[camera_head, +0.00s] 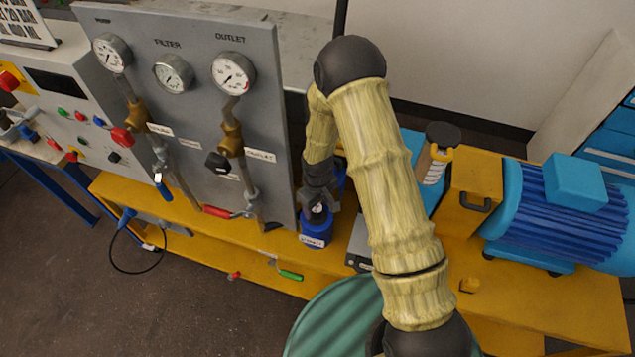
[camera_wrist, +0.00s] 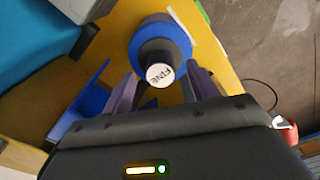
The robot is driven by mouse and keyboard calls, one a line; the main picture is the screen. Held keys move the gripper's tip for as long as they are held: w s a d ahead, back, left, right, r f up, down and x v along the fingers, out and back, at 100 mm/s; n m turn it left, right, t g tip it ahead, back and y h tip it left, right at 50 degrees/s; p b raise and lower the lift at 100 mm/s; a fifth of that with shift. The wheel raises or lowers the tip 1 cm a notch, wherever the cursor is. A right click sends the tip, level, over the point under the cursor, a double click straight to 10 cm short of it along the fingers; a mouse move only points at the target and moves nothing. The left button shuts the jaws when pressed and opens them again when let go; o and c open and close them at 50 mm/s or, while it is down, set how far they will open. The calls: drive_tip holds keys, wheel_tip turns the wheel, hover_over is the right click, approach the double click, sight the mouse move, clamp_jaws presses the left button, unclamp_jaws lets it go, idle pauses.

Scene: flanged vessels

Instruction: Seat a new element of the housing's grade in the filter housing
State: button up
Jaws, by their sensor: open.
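A blue round housing (camera_head: 316,238) with a white label stands on the yellow bench below my gripper; its label is too small to read surely. In the wrist view a blue round body (camera_wrist: 160,42) shows ahead of the fingers, with a white end disc (camera_wrist: 160,75) marked "FINE". I cannot tell whether the disc belongs to a separate element or to the housing. My gripper (camera_head: 318,208) points down at the housing. In the wrist view its fingers (camera_wrist: 161,84) are apart, one on each side of the disc; contact cannot be told.
A grey gauge panel (camera_head: 200,110) with valves and pipes stands close left of my gripper. A blue finned motor (camera_head: 555,215), a yellow block (camera_head: 470,190) and a dark-capped cylinder (camera_head: 437,160) stand right. A green ribbed drum (camera_head: 325,325) is in front. My arm hides part of the bench.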

wheel_tip(320, 180, up, 16)
drive_tip(key=b, duration=0.2)
idle(0.4)
drive_tip(key=shift+r, duration=0.1)
idle(0.6)
drive_tip(key=s+d+r+m+t, duration=0.2)
drive_tip(key=s+d+r+m, duration=0.6)
drive_tip(key=s+d, duration=0.4)
drive_tip(key=shift+s+d+t, duration=0.15)
drive_tip(key=shift+d+t, duration=0.15)
drive_tip(key=shift+d, duration=0.4)
idle(0.4)
